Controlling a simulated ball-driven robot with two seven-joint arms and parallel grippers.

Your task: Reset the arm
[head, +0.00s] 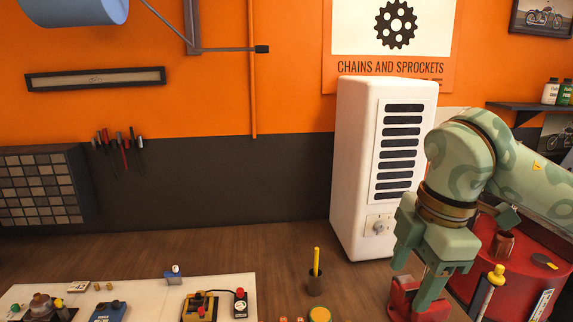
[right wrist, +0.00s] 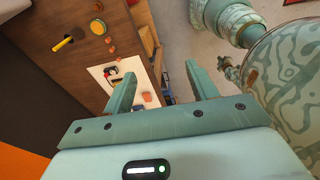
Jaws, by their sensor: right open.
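My right arm, pale green with a darker pattern, comes in from the right in the head view. Its gripper (head: 420,285) points down over the right part of the workbench. In the right wrist view the two fingers of this gripper (right wrist: 160,75) stand well apart, with nothing between them. A red object (head: 432,312) shows just behind and below the fingers in the head view; I cannot tell what it is. My left gripper is not in either view.
A white vented cabinet (head: 348,150) stands behind the gripper. A red round-topped stand (head: 520,262) with small items is at the right. A dark cup (head: 315,285) with a yellow stick and a white board (head: 140,290) with small parts are on the wooden bench (head: 240,248).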

